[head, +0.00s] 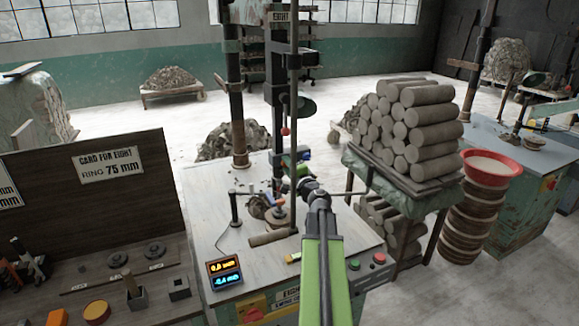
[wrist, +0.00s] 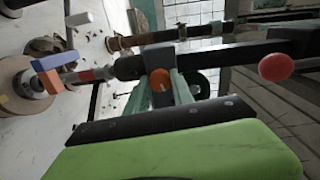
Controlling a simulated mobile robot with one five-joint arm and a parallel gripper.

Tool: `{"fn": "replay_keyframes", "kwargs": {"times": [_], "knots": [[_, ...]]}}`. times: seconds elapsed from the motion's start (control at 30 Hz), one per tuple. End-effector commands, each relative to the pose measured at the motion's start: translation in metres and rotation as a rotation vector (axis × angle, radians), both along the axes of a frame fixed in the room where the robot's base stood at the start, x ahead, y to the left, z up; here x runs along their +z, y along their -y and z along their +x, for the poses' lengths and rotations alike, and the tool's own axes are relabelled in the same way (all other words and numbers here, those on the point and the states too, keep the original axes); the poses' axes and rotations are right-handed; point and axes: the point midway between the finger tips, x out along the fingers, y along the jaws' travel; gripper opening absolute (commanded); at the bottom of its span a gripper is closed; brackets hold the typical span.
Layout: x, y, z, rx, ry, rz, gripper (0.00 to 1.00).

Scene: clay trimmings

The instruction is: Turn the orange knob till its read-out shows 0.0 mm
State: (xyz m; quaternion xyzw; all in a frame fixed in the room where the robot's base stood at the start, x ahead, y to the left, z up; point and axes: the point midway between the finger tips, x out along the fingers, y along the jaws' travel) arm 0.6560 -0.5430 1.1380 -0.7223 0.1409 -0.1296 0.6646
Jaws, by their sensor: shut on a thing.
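The orange knob (wrist: 160,80) shows in the wrist view on the dark upright of the machine. My gripper (wrist: 168,88) is shut on it, with pale green fingers beside it. In the head view my gripper (head: 312,190) reaches the machine's column and hides the knob. The read-out (head: 224,272) stands on the bench at the left front. Its orange upper line looks like 0.0 mm; its blue lower line is too small to read surely.
A card (head: 108,160) gives a ring of 75 mm. A red ball lever end (wrist: 275,67) is close by. A stack of clay rolls (head: 415,125) and a red basin (head: 490,168) stand to the right. A wooden-handled tool (head: 272,237) lies on the bench.

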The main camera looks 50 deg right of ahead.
Motion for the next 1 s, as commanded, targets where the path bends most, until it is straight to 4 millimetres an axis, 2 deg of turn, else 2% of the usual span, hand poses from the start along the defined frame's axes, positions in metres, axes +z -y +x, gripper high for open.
{"fn": "replay_keyframes", "kwargs": {"times": [0.6,0.63,0.7,0.8,1.0], "knots": [[-0.0015,-0.0011,-0.0007,0.002,-0.02,-0.043,0.0],[-0.0015,-0.0011,-0.0007,0.002,-0.019,-0.042,0.31],[-0.0014,-0.001,-0.0007,0.002,-0.019,-0.042,0.4],[-0.0011,-0.0008,-0.0006,0.001,-0.018,-0.04,0.5],[-0.0006,-0.0004,-0.0003,0.001,-0.017,-0.039,0.5]]}}
